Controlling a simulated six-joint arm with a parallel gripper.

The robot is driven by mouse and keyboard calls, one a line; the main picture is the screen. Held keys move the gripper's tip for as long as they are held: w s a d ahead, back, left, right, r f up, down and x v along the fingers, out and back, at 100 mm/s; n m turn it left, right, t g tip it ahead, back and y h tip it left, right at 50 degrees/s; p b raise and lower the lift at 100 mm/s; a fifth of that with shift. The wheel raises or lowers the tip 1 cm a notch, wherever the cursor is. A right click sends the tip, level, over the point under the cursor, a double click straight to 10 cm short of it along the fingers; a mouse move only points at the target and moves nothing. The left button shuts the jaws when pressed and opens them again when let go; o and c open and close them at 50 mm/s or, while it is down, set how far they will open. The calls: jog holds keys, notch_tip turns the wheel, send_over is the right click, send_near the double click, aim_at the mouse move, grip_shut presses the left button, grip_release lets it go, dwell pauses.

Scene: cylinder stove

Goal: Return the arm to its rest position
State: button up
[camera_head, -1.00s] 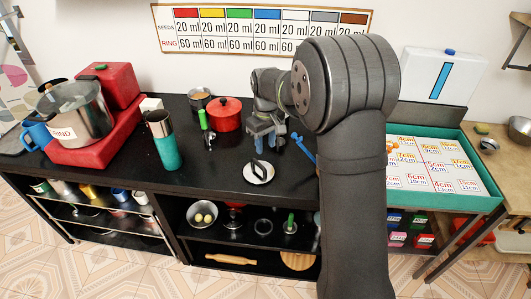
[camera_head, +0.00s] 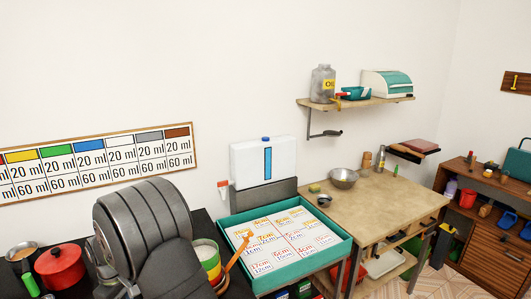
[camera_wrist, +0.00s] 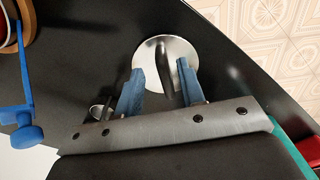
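My gripper (camera_wrist: 160,68) shows in the wrist view with its two blue fingers spread apart. A round silver lid (camera_wrist: 204,48) with a dark upright handle (camera_wrist: 164,60) lies on the black worktop (camera_wrist: 85,60). The handle appears between the fingers in the picture, with gaps on both sides, so nothing is gripped. I cannot tell how high the fingers are above the lid. In the head view only a thick dark arm link of mine shows at the lower left; my gripper and the lid are out of that view.
A red pot (camera_head: 60,266) and a saucepan (camera_head: 22,256) stand left of my arm. A striped cup (camera_head: 207,262) and a teal tray (camera_head: 345,251) of cards are to its right. A blue tool (camera_wrist: 24,128) lies near the gripper's left side. A wooden table (camera_head: 400,203) is farther right.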

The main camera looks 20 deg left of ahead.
notch_tip(320, 180, down, 4)
jog(key=shift+r, duration=0.15)
jog(key=shift+a+r, duration=0.1)
jog(key=shift+r, duration=1.7)
